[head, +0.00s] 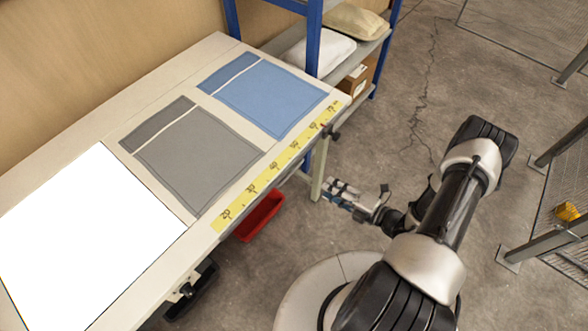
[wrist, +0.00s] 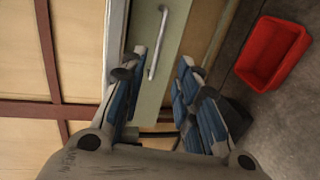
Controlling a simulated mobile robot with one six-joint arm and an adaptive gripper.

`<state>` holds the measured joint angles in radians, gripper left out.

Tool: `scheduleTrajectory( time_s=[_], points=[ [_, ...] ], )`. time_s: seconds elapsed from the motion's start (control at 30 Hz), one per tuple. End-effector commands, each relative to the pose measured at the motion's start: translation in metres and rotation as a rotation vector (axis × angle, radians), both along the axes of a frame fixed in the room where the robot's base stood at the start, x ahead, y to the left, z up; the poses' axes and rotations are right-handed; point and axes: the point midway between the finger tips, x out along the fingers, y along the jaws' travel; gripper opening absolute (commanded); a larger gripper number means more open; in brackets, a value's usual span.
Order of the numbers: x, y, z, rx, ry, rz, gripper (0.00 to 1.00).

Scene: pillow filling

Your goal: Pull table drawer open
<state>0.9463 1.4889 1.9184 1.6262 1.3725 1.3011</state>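The table (head: 60,150) runs along the left in the head view, and its drawer front is hidden under the top there. In the wrist view, the pale drawer front (wrist: 172,62) carries a slim metal bar handle (wrist: 157,42). My gripper (wrist: 163,72) is open, its blue-padded fingers on either side of the handle's near end in the picture. The handle appears ahead of the fingertips, with no visible grip on it. In the head view, my gripper (head: 340,190) is beside the table's right edge, pointing toward it.
A red bin (head: 260,215) sits below the table edge; it also shows in the wrist view (wrist: 272,53). A blue-framed shelf (head: 314,40) with pillows (head: 355,21) and a cardboard box (head: 355,80) stands beyond. Mesh fencing (head: 570,210) is at right. Concrete floor lies open between.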

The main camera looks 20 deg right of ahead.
Motion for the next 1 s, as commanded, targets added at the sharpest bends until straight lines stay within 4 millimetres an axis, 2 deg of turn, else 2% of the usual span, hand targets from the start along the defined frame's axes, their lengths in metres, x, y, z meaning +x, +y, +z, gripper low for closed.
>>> scheduleTrajectory(
  time_s=[0.6, 0.8, 1.0],
  points=[
    [0.101, 0.077, -0.028, -0.004, -0.003, 0.01, 0.29],
    [0.12, 0.09, -0.032, -0.003, -0.002, 0.007, 0.29],
    [0.126, 0.093, -0.032, -0.003, -0.003, 0.004, 0.29]
  ],
)
